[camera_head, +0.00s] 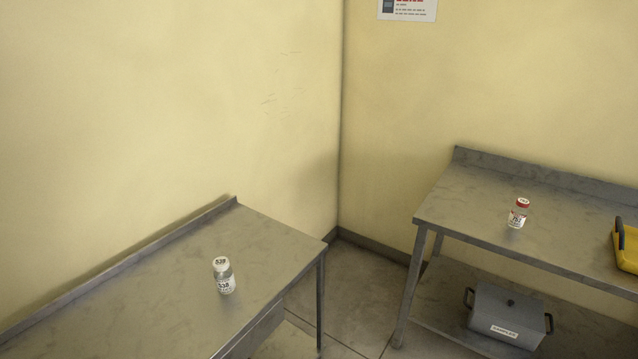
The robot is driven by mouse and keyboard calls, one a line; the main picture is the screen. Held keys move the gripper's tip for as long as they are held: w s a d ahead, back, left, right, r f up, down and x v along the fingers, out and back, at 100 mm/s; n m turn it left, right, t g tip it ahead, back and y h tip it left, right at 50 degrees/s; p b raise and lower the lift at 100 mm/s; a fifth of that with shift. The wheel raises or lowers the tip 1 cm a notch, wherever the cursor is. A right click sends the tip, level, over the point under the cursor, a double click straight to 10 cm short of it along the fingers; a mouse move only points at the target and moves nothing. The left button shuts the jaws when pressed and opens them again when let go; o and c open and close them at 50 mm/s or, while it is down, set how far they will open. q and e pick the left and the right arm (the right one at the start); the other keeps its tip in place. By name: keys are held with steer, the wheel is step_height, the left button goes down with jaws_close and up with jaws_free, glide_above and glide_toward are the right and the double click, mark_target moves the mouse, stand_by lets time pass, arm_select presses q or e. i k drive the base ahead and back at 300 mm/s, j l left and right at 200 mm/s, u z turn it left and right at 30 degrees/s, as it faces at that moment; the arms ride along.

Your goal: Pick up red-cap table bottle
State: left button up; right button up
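The red-cap bottle (518,214) stands upright on the right metal table (463,204), near that table's left end. It is small and clear with a white label and a red cap. A second bottle (223,276) with a white cap and white label stands upright on the left metal table (150,305). Neither of my grippers shows in the head view, so nothing is seen touching either bottle.
A yellow container (626,247) with a dark handle sits at the right edge of the right table. A grey lidded box (506,314) is on its lower shelf. Open floor (362,285) lies between the tables. Both tables have raised back edges against the walls.

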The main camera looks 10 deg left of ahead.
mark_target(518, 214)
steer(key=z, duration=1.05)
steer(key=i+j, duration=0.1)
steer(key=i, duration=0.4)
steer(key=i+z, duration=0.1)
steer(key=i, duration=0.35)
steer(key=i+j, duration=0.2)
steer(key=i, duration=0.25)
steer(key=i+l+z, duration=0.05)
